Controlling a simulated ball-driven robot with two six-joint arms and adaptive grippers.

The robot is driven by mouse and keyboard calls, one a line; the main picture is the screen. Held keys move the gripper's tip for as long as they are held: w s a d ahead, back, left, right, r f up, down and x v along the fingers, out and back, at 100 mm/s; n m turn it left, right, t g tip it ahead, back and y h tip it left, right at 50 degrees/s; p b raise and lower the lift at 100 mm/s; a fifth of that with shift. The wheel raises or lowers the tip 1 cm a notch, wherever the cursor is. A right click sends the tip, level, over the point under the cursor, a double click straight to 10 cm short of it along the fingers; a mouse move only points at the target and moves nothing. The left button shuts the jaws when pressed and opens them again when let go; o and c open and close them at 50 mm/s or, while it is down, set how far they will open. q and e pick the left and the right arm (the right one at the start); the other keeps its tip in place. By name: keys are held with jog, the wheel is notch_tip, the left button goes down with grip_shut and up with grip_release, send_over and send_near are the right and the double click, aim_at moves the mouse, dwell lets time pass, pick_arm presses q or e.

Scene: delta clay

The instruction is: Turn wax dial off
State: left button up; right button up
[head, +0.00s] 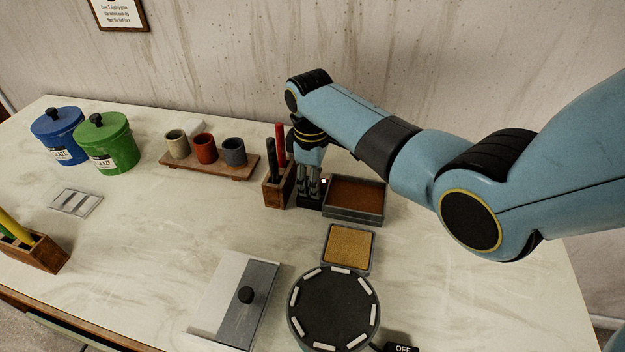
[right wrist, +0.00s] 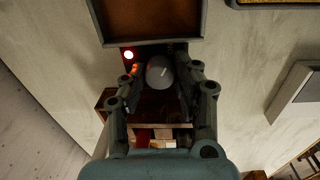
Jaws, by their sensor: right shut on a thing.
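The wax dial (right wrist: 160,72) is a grey round knob with a light pointer line, seen between the fingers in the right wrist view. My right gripper (right wrist: 158,86) is shut on it, one finger on each side. In the head view my right gripper (head: 309,196) reaches down at the dial's dark box, beside the wax tray (head: 353,212) with its brown-red filling. A red-white light (right wrist: 128,55) glows on the box next to the dial. The dial itself is hidden behind the fingers in the head view. My left gripper is not in view.
A wooden holder (head: 277,190) with red and dark sticks stands close left of the right gripper. A cork pad (head: 348,247) and a round black turntable (head: 333,308) lie in front. Three cups stand on a wooden board (head: 209,168).

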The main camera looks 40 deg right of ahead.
grip_shut()
jog(key=shift+r+n+p, duration=0.1)
jog(key=shift+n+p, duration=0.2)
jog(key=shift+p, duration=0.05)
jog(key=shift+n+p, duration=0.7)
jog(key=shift+n, duration=0.5)
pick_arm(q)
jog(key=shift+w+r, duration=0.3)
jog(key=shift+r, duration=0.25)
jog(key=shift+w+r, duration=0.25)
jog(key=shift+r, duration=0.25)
